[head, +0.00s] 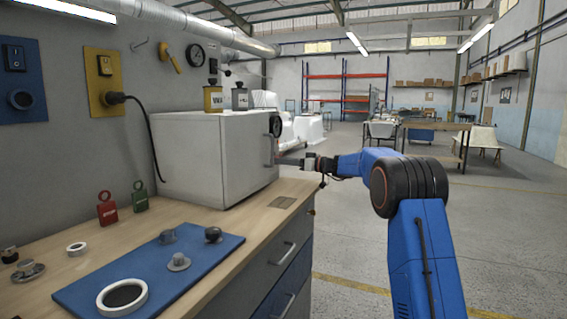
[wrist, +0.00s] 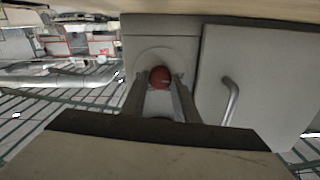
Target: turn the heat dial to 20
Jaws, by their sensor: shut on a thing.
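The heat dial, a round dark-red knob (wrist: 159,77), is on the pale grey front of a box-shaped oven (head: 208,155). In the wrist view my gripper (wrist: 160,80) has one finger on each side of the knob and is shut on it. A pale round plate shows behind the knob; I cannot read any scale or the dial's setting. In the head view my gripper (head: 281,161) reaches the oven's front from the right, and the knob cannot be made out.
A door handle (wrist: 231,100) stands out beside the knob. A black round gauge (head: 276,125) is higher on the oven front. The workbench (head: 190,226) holds a blue mat (head: 150,272), a red lockout tag (head: 107,212) and a green one (head: 140,200). Open floor lies to the right.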

